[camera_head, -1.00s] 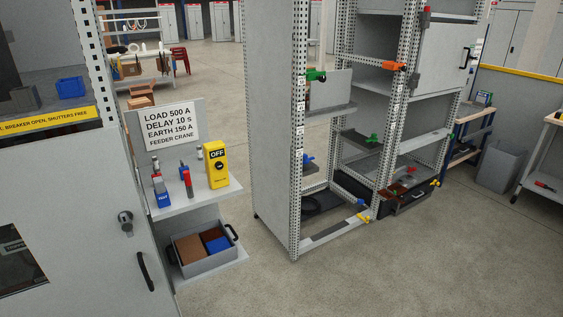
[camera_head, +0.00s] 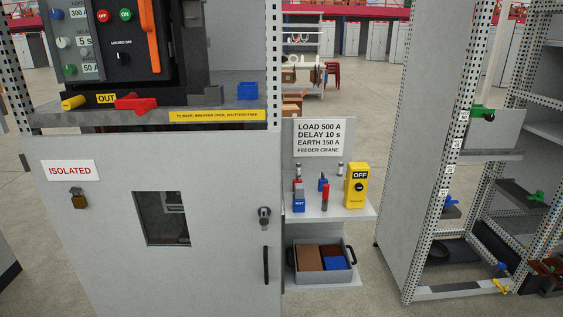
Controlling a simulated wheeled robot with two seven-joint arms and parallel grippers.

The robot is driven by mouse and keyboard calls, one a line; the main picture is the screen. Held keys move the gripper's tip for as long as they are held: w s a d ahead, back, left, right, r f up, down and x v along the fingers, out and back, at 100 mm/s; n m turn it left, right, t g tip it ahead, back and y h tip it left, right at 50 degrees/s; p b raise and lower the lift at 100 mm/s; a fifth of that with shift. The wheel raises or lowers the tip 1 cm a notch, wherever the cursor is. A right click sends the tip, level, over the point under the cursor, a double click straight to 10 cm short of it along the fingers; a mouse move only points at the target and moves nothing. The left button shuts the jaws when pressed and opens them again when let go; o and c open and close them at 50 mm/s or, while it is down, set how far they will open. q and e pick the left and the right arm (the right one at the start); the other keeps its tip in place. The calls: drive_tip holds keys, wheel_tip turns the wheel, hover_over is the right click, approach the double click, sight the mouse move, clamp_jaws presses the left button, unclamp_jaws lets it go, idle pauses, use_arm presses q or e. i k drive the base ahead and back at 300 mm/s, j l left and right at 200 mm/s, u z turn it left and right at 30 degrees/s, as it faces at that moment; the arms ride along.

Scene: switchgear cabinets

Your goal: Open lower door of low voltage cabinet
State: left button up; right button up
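The lower door (camera_head: 100,230) of the cabinet is a grey panel that looks shut. It has a dark window (camera_head: 161,218) in its middle. A black vertical handle (camera_head: 265,265) sits near its right edge, with a lock or latch (camera_head: 264,216) above it. A white "ISOLATED" sign (camera_head: 69,170) and a brass padlock (camera_head: 77,198) are at its upper left. The door's bottom edge is cut off by the frame. Neither of my grippers shows.
Right of the door, a side shelf (camera_head: 330,212) holds a yellow "OFF" box (camera_head: 356,187), with a grey tray (camera_head: 320,262) below. An open-frame cabinet (camera_head: 420,150) stands further right, with floor between.

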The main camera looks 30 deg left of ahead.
sight(87, 185)
drive_tip(key=u, duration=1.85)
